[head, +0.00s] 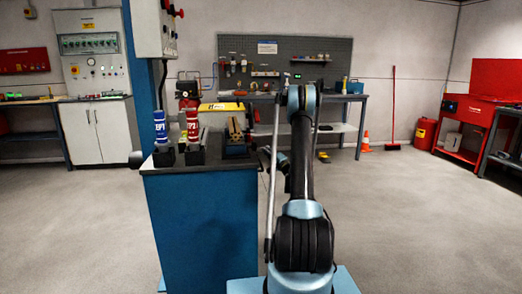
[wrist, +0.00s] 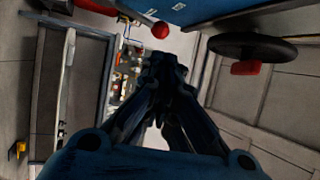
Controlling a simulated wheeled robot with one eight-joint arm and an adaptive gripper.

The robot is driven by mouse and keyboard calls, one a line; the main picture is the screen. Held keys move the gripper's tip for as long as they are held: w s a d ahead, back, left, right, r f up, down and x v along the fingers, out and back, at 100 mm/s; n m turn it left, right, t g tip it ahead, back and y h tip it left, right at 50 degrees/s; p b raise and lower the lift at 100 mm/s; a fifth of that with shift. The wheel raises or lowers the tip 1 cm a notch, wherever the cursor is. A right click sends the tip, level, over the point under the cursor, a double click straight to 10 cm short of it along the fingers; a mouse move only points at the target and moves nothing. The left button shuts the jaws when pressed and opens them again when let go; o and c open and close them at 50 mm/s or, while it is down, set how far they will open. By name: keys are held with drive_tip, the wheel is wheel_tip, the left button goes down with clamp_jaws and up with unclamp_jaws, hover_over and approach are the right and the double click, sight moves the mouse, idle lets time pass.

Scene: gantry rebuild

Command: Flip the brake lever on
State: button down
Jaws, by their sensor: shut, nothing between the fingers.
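A red ball knob (wrist: 160,30) on a thin rod shows near the top of the wrist view, beside a blue panel. It looks like the end of a lever, but I cannot confirm that it is the brake lever. My gripper (wrist: 165,66) is shut and empty, its dark fingers together just below the knob in the picture. A gap shows between them; the depth is unclear. In the head view my gripper (head: 268,151) is small and partly hidden by my arm, right of the blue bench's top. I cannot pick out the lever there.
The blue bench (head: 205,225) holds two labelled cylinders, blue (head: 160,126) and red (head: 192,125), in dark holders, and a yellow bar (head: 220,106). A grey box (head: 153,28) hangs on a blue post. A black disc (wrist: 252,46) is right in the wrist view.

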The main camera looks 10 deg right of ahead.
drive_tip(key=v, duration=0.3)
drive_tip(key=shift+s, duration=0.2)
drive_tip(key=x, duration=1.3)
drive_tip(key=shift+a+f, duration=0.2)
drive_tip(key=shift+f, duration=0.1)
idle(0.4)
drive_tip(key=shift+s, duration=0.1)
drive_tip(key=shift+d+r, duration=0.1)
drive_tip(key=shift+d, duration=0.05)
idle(0.3)
drive_tip(key=shift+w+a, duration=0.2)
drive_tip(key=shift+w, duration=0.05)
